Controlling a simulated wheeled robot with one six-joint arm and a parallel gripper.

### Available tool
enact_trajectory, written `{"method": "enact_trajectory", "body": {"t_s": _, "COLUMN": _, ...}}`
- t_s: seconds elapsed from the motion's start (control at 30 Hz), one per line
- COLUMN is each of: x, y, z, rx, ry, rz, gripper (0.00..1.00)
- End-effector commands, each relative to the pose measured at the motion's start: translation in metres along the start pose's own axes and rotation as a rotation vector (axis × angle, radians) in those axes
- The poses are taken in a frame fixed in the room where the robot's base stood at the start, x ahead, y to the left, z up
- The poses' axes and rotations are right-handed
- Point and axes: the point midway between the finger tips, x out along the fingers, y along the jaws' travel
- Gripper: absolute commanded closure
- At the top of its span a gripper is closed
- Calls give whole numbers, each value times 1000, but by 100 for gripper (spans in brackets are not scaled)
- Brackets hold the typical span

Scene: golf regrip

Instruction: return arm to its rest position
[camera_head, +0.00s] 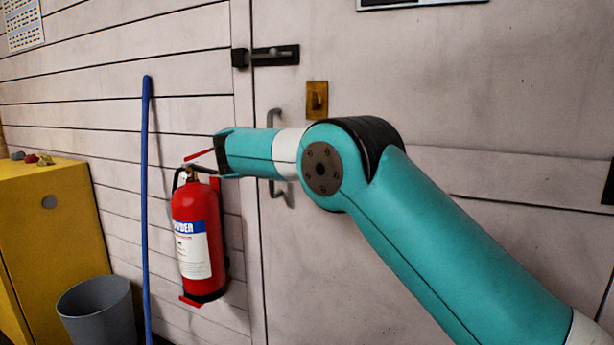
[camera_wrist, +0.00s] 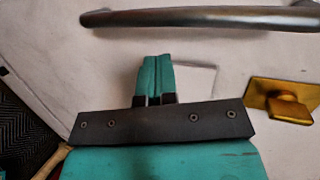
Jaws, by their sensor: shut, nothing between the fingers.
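My gripper (camera_wrist: 156,62) shows in the wrist view with its two teal fingers together and nothing between them. It points toward the pale door (camera_head: 480,110), and a grey metal door handle (camera_wrist: 210,17) runs across the top of that view, apart from the fingertips. In the head view my arm rises from the lower right to the elbow and then reaches left in front of the door. The fingers cannot be made out there. The handle (camera_head: 275,119) shows partly behind my forearm.
A red fire extinguisher (camera_head: 197,235) hangs on the wall just below my arm's far end. A blue pole (camera_head: 147,200), a grey bin (camera_head: 98,308) and a yellow cabinet (camera_head: 50,225) stand left. A brass lock (camera_head: 317,100) and black bolt (camera_head: 270,56) are on the door.

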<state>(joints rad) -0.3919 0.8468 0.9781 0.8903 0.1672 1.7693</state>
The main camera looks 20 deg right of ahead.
Motion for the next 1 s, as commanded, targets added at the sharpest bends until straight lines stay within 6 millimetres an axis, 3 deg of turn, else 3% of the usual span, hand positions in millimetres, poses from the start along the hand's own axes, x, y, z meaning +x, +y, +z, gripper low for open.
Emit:
{"method": "enact_trajectory", "body": {"t_s": 0.03, "x": -14, "y": 1, "z": 6, "rx": -2, "ry": -6, "rz": 0, "gripper": 100}}
{"method": "enact_trajectory", "body": {"t_s": 0.2, "x": -46, "y": 2, "z": 14, "rx": -3, "ry": -5, "rz": 1, "gripper": 100}}
{"method": "enact_trajectory", "body": {"t_s": 0.43, "x": -64, "y": 2, "z": 16, "rx": -21, "ry": -9, "rz": 12, "gripper": 100}}
{"method": "enact_trajectory", "body": {"t_s": 0.53, "x": -70, "y": 4, "z": 13, "rx": -119, "ry": -50, "rz": 55, "gripper": 100}}
{"method": "enact_trajectory", "body": {"t_s": 0.67, "x": -87, "y": 17, "z": 1, "rx": -392, "ry": -182, "rz": 162, "gripper": 100}}
{"method": "enact_trajectory", "body": {"t_s": 0.77, "x": -114, "y": 39, "z": -15, "rx": -662, "ry": -339, "rz": 249, "gripper": 100}}
{"method": "enact_trajectory", "body": {"t_s": 0.87, "x": -149, "y": 67, "z": -36, "rx": -925, "ry": -521, "rz": 311, "gripper": 100}}
{"method": "enact_trajectory", "body": {"t_s": 1.0, "x": -211, "y": 114, "z": -75, "rx": -1273, "ry": -818, "rz": 348, "gripper": 100}}
